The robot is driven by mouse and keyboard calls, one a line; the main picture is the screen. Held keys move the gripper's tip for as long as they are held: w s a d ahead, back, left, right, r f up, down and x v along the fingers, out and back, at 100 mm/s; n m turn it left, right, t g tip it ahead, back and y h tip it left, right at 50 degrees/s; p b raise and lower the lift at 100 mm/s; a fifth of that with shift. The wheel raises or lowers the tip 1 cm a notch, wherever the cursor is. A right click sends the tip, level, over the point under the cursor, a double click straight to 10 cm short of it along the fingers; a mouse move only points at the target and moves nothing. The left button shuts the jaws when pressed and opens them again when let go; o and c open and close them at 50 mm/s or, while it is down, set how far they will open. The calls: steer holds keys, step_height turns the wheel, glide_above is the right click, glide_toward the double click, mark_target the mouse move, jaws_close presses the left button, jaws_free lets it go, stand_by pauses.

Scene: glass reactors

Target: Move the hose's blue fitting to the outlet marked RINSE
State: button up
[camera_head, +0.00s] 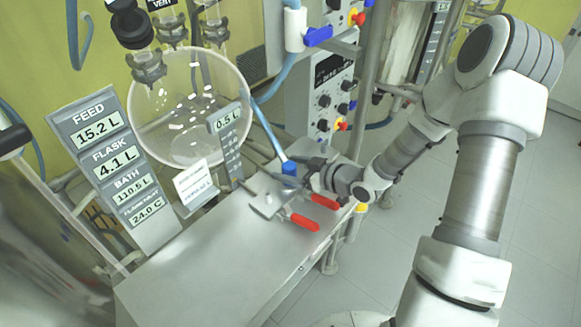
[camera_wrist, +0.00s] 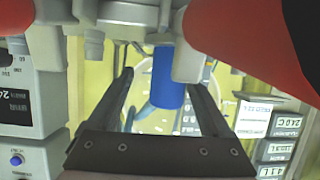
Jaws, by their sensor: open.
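The blue fitting (camera_head: 289,168) is at the end of the blue hose (camera_head: 268,127), beside the outlet block with red handles (camera_head: 268,200) on the steel bench. In the wrist view the blue fitting (camera_wrist: 167,79) appears between my gripper's fingers, upright in the picture, close to a grey outlet stub (camera_wrist: 188,60). My gripper (camera_head: 304,173) is open, with a finger on either side of the fitting; I cannot tell whether they touch it. No RINSE marking is legible, so I cannot tell which outlet bears it.
Two red handles (camera_head: 305,222) stick out toward the bench front. A display panel (camera_head: 115,165) stands at left, and a round glass vessel (camera_head: 188,105) is behind the bench. A control box with knobs (camera_head: 325,95) stands behind the gripper. The bench's front left surface (camera_head: 205,275) is clear.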

steer(key=shift+s+a+f, duration=0.25)
steer(key=shift+s+a, duration=0.2)
steer(key=shift+s, duration=0.15)
steer(key=w+d+p+v, duration=0.1)
steer(key=p+v, duration=0.2)
steer(key=v, duration=1.4)
steer(key=shift+r, duration=0.35)
steer(key=shift+d, duration=0.1)
